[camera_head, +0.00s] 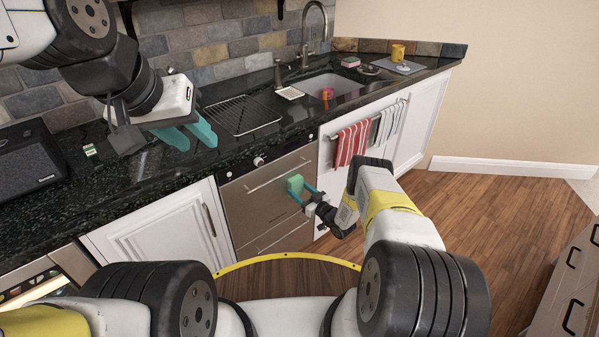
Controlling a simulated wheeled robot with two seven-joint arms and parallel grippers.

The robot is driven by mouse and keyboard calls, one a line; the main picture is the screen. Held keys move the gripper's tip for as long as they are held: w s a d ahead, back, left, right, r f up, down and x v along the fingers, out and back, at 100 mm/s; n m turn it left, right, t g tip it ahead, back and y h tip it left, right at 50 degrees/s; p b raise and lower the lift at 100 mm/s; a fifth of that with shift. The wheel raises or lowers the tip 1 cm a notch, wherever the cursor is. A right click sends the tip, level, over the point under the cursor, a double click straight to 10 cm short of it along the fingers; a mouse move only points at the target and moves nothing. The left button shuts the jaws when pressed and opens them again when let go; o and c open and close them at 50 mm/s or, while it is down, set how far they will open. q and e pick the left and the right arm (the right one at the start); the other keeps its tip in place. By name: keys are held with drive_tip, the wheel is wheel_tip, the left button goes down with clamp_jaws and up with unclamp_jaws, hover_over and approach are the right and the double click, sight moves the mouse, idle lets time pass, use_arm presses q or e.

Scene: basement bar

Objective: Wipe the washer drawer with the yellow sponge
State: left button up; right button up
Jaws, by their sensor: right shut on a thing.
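The washer drawer (248,197) is a stainless steel front under the black counter, with a long bar handle. My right gripper (304,193) is shut on a small block that shows green from this side, which I take to be the sponge (295,184). The block is at the right part of the drawer front, near the handle; I cannot tell whether it touches the steel. No yellow face of it shows. My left gripper (190,133) is over the counter at the left, its teal fingers apart and empty.
A wire rack (240,115) lies on the counter near my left gripper. The sink (325,88) is further right, with a yellow mug (398,53) beyond it. A red striped towel (351,143) hangs right of the drawer. White cabinet doors flank the drawer.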

drive_tip(key=shift+s+a, duration=0.5)
drive_tip(key=shift+a, duration=0.25)
drive_tip(key=shift+s+a, duration=0.45)
drive_tip(key=shift+a, duration=0.3)
drive_tip(key=shift+s+a, duration=0.95)
drive_tip(key=shift+a, duration=0.2)
drive_tip(key=shift+s+a, duration=0.9)
drive_tip(key=shift+a, duration=0.25)
drive_tip(key=shift+d, duration=0.15)
drive_tip(key=shift+v, duration=2.95)
drive_tip(key=shift+v, duration=1.55)
